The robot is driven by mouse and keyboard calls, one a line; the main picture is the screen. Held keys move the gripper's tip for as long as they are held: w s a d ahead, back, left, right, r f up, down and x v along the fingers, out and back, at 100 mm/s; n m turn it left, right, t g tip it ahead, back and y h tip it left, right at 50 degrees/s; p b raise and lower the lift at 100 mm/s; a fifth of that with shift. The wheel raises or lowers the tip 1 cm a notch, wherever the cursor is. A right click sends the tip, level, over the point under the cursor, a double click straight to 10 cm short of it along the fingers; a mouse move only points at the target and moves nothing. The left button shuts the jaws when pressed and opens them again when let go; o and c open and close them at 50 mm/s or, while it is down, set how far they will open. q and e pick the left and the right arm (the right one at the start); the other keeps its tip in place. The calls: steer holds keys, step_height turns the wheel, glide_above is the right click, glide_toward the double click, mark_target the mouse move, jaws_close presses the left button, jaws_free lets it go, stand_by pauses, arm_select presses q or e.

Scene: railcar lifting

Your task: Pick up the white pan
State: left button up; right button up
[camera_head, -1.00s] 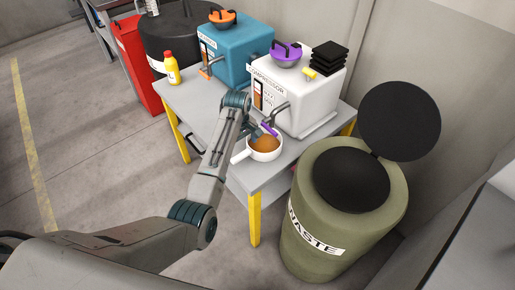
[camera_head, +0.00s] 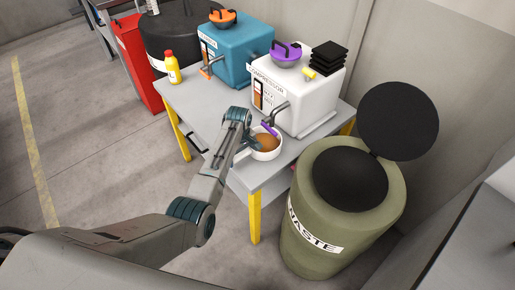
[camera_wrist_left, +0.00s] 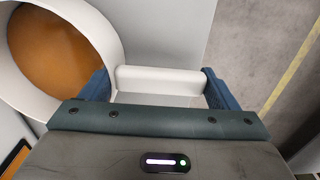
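The white pan (camera_head: 268,155) stands on the grey table in front of the white compressor, with brown-orange contents in it. Its handle points to the lower left in the head view. In the left wrist view, the pan (camera_wrist_left: 113,28) is at the upper left and its white handle (camera_wrist_left: 160,79) runs across between my fingers. My left gripper (camera_head: 247,144) is open, beside the pan at its handle side. In the left wrist view, the left gripper (camera_wrist_left: 158,86) has its two blue fingers wide apart. Contact with the handle cannot be told. My right gripper is not in view.
The white compressor (camera_head: 307,103) with a purple-lidded pot (camera_head: 286,55) and black stack (camera_head: 329,57) stands behind the pan. A blue machine (camera_head: 238,58) and yellow bottle (camera_head: 172,69) are farther left. An open green waste bin (camera_head: 298,205) stands right of the table (camera_head: 262,172).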

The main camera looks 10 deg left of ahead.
arm_select(q)
steer(key=c, duration=0.4)
steer(key=shift+r, duration=0.15)
